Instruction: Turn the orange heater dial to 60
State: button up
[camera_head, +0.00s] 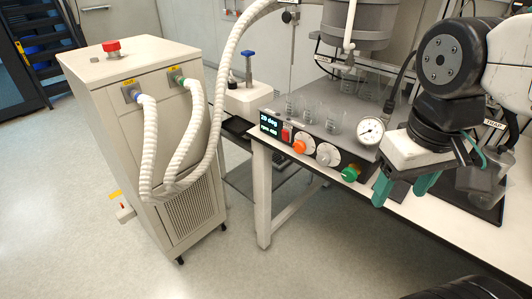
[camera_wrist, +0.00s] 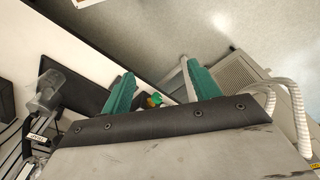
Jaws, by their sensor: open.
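The orange heater dial (camera_head: 299,147) is on the front panel of the heater unit at the table's edge. Left of it is a display (camera_head: 270,124) that seems to read 20 deg and rpm 000. A white dial (camera_head: 326,154) and a green knob (camera_head: 349,174) sit to its right on the same panel. My gripper (camera_head: 401,190) is open and empty, with green fingers, to the right of the panel and in front of the table edge. In the wrist view my gripper (camera_wrist: 163,90) has the green knob (camera_wrist: 155,100) showing between its fingers. I cannot make out the orange dial clearly there.
A pressure gauge (camera_head: 370,130) stands out just above the green knob. Glass beakers (camera_head: 333,122) are on the unit's top. A chiller cabinet (camera_head: 145,130) with white hoses (camera_head: 222,95) stands to the left. The floor in front of the table is clear.

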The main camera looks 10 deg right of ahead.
jog(key=w+d+f+n+g+h, duration=0.3)
jog(key=w+d+n+h, duration=0.15)
jog(key=w+h, duration=0.35)
jog(key=n+t+h, duration=0.6)
jog(key=n+t, duration=0.7)
jog(key=n, duration=0.6)
send_near(298, 148)
jog(key=x, duration=1)
jog(key=shift+w+d, duration=0.1)
jog(key=shift+w, duration=0.05)
jog(key=shift+m, duration=0.25)
jog(key=c, duration=1)
